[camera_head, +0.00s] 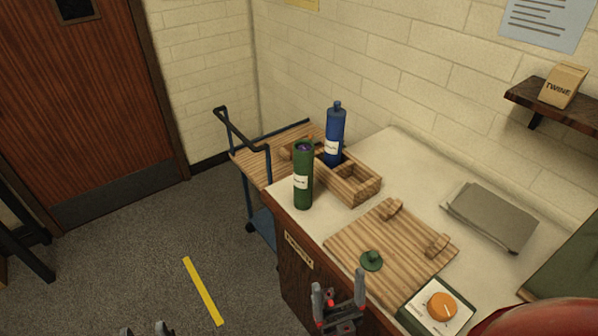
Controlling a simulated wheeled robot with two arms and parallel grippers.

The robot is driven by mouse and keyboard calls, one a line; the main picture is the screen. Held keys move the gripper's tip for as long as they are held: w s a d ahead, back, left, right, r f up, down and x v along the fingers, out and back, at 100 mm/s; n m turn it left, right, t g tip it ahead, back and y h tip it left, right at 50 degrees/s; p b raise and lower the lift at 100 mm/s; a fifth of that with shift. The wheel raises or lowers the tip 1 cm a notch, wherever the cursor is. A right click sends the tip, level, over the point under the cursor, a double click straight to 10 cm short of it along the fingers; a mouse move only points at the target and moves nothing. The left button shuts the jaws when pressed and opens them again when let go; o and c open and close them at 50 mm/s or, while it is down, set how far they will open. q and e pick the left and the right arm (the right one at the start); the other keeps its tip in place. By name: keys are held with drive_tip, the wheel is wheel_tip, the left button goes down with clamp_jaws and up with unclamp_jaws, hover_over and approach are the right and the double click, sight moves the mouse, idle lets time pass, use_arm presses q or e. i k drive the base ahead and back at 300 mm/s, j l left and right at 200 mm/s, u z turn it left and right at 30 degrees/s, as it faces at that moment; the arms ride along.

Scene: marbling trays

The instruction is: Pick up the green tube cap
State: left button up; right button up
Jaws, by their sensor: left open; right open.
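The green tube cap (371,260) lies on the near part of a slatted wooden board (378,232) on the counter. The green tube (303,178) stands upright and uncapped near the counter's left edge, with something purple at its mouth. My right gripper (338,286) is open and empty, at the counter's front edge, just left of and below the cap in the picture and apart from it. My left gripper (146,328) is open at the bottom edge, over the floor, mostly cut off.
A blue bottle (335,130) stands at a wooden crate (358,187) behind the tube. A box with an orange dial (443,306) sits right of the board. Grey sheets (492,217) lie at the back right. A trolley (255,165) stands beyond the counter's left end.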

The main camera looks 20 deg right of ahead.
sight(371, 260)
drive_tip(key=j+z, duration=0.1)
drive_tip(key=z, duration=0.35)
drive_tip(key=j+z, duration=0.15)
drive_tip(key=z, duration=0.3)
drive_tip(key=j+z, duration=0.15)
drive_tip(key=z, duration=0.3)
